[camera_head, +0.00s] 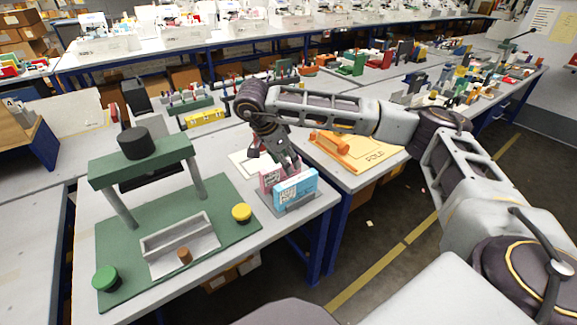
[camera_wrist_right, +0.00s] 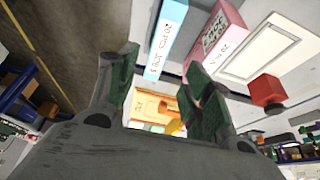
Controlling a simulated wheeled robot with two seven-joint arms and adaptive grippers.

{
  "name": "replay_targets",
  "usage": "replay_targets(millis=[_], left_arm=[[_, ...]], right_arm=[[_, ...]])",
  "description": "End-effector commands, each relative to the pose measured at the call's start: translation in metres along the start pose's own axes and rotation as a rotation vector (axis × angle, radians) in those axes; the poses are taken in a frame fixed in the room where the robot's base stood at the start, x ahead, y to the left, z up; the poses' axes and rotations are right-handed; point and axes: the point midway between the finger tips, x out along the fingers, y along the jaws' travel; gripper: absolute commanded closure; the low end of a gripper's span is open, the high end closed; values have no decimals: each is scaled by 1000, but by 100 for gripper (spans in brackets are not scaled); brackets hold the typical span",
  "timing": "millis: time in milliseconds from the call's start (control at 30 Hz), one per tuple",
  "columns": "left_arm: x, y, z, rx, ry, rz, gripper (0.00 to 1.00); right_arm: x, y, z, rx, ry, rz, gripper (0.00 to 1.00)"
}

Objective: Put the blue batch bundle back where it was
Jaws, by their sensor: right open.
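The blue batch bundle (camera_head: 296,188), a light blue block with dark print, stands in a low grey holder (camera_head: 318,205) at the front right of the near table. A pink bundle (camera_head: 268,180) stands right behind it. My right gripper (camera_head: 284,163) is just above and behind the blue bundle, pointing down. In the right wrist view its fingers (camera_wrist_right: 160,75) are apart with nothing gripped. The blue bundle (camera_wrist_right: 167,38) shows between the fingertips there, and the pink one (camera_wrist_right: 217,42) beyond the right finger. I cannot tell whether a finger touches either. My left gripper is out of view.
A green press (camera_head: 140,172) with a yellow button (camera_head: 241,212) and a green button (camera_head: 105,278) stands to the left. An orange tool lies on a yellow board (camera_head: 365,150) marked "POLE" on the right. A yellow bar (camera_head: 205,117) lies behind. The table's front edge is close to the holder.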

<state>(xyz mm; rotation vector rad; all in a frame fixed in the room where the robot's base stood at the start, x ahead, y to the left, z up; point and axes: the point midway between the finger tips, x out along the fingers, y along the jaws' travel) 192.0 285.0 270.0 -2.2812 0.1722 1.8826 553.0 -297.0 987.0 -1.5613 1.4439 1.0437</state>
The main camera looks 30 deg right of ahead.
Motion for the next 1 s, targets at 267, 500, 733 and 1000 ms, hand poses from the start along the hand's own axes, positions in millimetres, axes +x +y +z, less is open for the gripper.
replay_targets(millis=[267,500,733,1000], left_arm=[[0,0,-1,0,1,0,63],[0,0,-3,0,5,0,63],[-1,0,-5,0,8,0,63],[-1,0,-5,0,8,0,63]], right_arm=[[-6,0,0,0,0,0,50],[-6,0,0,0,0,0,50],[-5,0,0,1,0,0,50],[-3,0,14,-12,-38,-7,50]])
